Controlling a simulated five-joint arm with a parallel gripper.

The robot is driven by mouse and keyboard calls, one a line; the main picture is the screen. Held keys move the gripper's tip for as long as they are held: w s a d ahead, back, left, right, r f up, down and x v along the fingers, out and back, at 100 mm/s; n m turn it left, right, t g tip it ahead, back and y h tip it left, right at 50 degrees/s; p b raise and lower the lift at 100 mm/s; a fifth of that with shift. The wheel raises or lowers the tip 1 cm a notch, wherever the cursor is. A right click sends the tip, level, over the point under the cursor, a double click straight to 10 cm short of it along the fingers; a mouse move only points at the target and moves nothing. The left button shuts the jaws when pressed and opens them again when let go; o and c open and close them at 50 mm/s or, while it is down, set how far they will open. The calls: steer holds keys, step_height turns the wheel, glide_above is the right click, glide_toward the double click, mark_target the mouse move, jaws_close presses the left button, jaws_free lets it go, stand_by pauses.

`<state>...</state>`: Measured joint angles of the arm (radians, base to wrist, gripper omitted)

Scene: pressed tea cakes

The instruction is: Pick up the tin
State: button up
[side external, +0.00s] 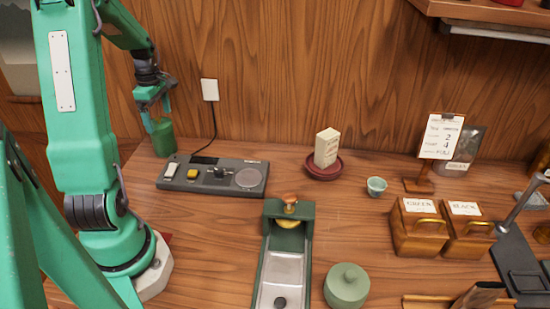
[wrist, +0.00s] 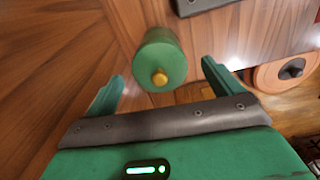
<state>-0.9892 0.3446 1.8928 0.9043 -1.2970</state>
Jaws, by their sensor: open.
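A green cylindrical tin (side external: 163,139) stands at the back left of the wooden counter, close to the wall. In the wrist view the tin (wrist: 160,52) shows its green lid with a small gold knob. My gripper (side external: 157,114) is right above the tin in the side view, pointing down. In the wrist view my gripper (wrist: 162,74) is open, with one finger on each side of the tin and visible gaps between. Nothing is held. Whether the fingertips reach down beside the tin's body is hard to tell.
A grey scale-like device (side external: 213,176) with a cord lies just right of the tin. A green press (side external: 286,255), a lidded green pot (side external: 347,288), a dark red dish (side external: 324,172), a small cup (side external: 376,187) and wooden boxes (side external: 418,240) stand farther right. The wall is close behind.

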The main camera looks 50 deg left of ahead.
mark_target(160, 123)
steer(key=shift+f, duration=0.25)
steer(key=shift+a+f, duration=0.1)
steer(key=shift+f, duration=2.35)
steer(key=shift+c, duration=0.3)
steer(key=c, duration=1)
